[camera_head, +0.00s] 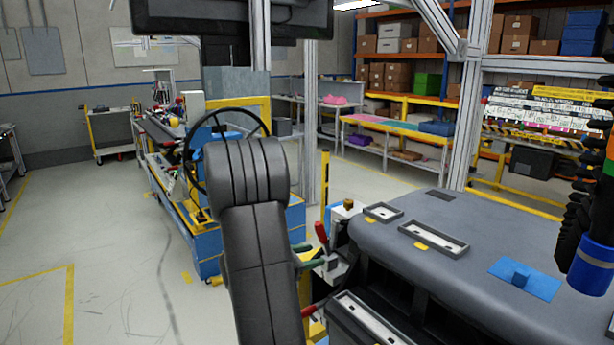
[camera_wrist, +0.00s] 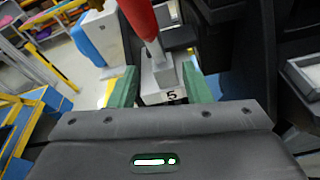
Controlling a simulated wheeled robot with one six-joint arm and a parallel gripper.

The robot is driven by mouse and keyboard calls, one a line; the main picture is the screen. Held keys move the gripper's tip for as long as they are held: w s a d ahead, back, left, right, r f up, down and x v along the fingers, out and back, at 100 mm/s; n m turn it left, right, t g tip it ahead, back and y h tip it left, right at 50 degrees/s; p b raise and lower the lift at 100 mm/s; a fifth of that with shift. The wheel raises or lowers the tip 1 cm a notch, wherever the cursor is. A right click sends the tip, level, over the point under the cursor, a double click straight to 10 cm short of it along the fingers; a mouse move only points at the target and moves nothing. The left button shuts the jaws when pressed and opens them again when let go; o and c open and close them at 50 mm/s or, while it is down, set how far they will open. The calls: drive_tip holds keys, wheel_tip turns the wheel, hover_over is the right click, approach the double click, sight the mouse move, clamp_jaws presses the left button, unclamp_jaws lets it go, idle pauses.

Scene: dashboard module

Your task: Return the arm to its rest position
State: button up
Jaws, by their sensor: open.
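My arm rises dark grey through the middle of the head view and hides part of the bench edge behind it. My gripper (camera_wrist: 165,88) shows two green fingers in the wrist view, spread apart. I cannot tell whether the fingers touch the block. In the head view, green finger parts of my gripper (camera_head: 308,256) show beside the clamp, whose red handle (camera_head: 321,233) stands up near the dashboard's left edge.
The dark grey dashboard module (camera_head: 470,220) fills the right side, with frame-like inserts and a blue piece (camera_head: 525,279) on it. A metal post (camera_head: 483,90) stands behind it. A blue cart with a steering wheel (camera_head: 226,130) is behind my arm. Floor at left is clear.

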drive_tip(key=f+t+h+b, duration=0.1)
drive_tip(key=f+h+b, duration=0.1)
drive_tip(key=b, duration=0.1)
drive_tip(key=shift+a+t, duration=0.1)
drive_tip(key=shift+t, duration=0.2)
drive_tip(key=shift+r, duration=0.1)
